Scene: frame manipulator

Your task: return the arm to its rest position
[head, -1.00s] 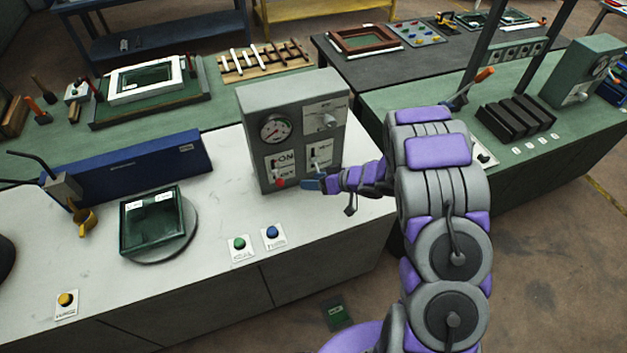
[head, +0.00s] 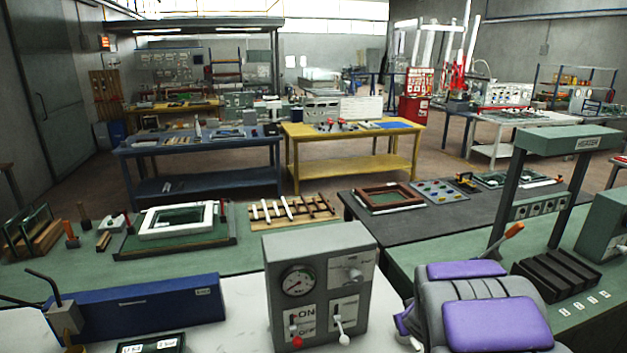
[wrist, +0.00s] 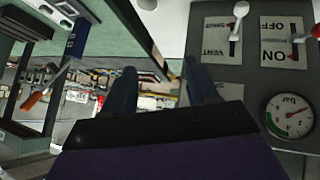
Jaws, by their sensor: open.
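My arm (head: 490,315) shows at the lower right of the head view, with purple and grey links. It stands just right of the grey control box (head: 345,262); the gripper itself is not clear there. In the wrist view my gripper (wrist: 161,78) has two dark fingers spread apart with nothing between them. The wrist picture is upside down, and the control box (wrist: 232,88) fills its right side, beside the right finger. The box carries a round gauge (head: 298,281), an ON/OFF switch with a red tip (head: 297,342) and a white-tipped lever (head: 343,338).
A blue case (head: 150,307) lies left of the box on the white bench. Behind is a green bench with a white frame (head: 180,219) and a wooden rack (head: 290,211). A heater stand (head: 575,141) rises at right. Blue and yellow (head: 352,146) tables stand farther back.

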